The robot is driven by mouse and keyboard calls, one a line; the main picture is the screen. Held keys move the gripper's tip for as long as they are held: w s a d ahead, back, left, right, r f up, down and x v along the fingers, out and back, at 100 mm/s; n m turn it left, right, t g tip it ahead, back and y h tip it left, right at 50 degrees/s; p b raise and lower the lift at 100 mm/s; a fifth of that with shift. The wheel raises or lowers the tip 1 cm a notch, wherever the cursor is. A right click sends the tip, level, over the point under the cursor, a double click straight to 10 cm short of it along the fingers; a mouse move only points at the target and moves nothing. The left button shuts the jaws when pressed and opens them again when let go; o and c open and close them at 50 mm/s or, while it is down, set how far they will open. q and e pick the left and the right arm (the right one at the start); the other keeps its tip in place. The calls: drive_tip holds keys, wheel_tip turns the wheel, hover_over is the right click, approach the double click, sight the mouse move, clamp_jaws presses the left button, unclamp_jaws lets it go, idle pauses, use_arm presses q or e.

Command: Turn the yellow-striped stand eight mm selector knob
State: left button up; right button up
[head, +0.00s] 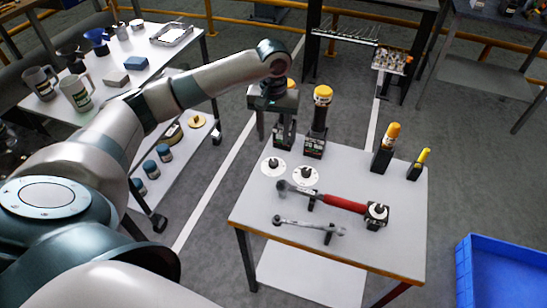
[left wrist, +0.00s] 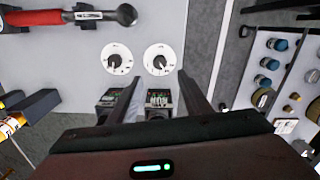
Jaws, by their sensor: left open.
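Two white round dials with black knobs lie on the small table: the left dial (head: 273,167) and the right dial (head: 305,174). In the left wrist view they are swapped: the right dial (left wrist: 117,59) and the left dial (left wrist: 158,59). Behind them are two black labelled stands; the right stand (head: 314,150) holds a yellow-capped tool (head: 322,96), and the left stand (head: 284,141) is partly behind my gripper. I cannot make out yellow stripes or dial markings. My left gripper (head: 275,138) is open and empty, above the left stand, apart from both knobs. My right gripper is out of view.
A red-handled torque wrench (head: 335,201) and a smaller wrench (head: 310,226) lie in front of the dials. Two more yellow-topped tools, one in a black stand (head: 382,160), are at the right. A blue crate (head: 500,270) stands on the floor at right.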

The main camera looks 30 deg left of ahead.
sight(273, 161)
use_arm(q)
wheel_tip(273, 161, down, 11)
drive_tip(key=shift+f+p, duration=0.2)
drive_tip(key=shift+p, duration=0.6)
drive_tip(key=c, duration=1)
